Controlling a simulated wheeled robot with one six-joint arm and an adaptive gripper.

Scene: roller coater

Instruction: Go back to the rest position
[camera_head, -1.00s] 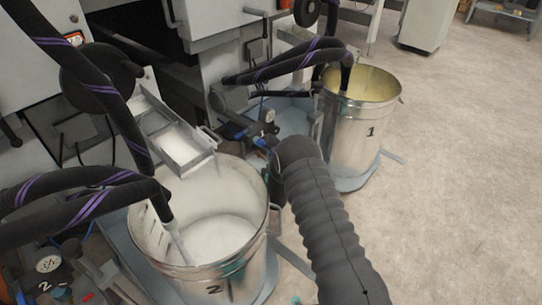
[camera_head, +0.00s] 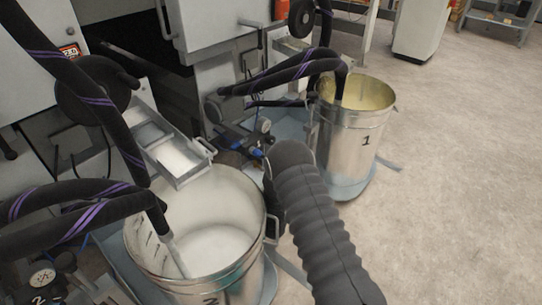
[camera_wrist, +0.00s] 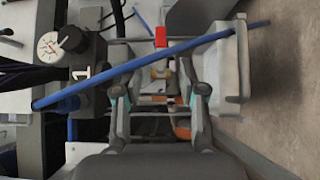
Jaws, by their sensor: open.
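My gripper (camera_wrist: 160,92) shows in the wrist view with its two fingers apart and nothing held between them. A thin blue hose or rod (camera_wrist: 150,63) crosses the picture in front of the fingers; I cannot tell its distance from them. In the head view my arm's dark ribbed sleeve runs from the lower right to the middle, and the gripper is hidden beyond it. The sleeve's far end appears between bucket 2 (camera_head: 150,262) and bucket 1 (camera_head: 345,140).
Black hoses with purple stripes hang into both buckets. A gauge (camera_wrist: 50,46) and valve block with a label "1" are at left in the wrist view. A metal tray (camera_head: 200,152) juts out from the machine above bucket 2. Open floor (camera_head: 450,190) lies to the right.

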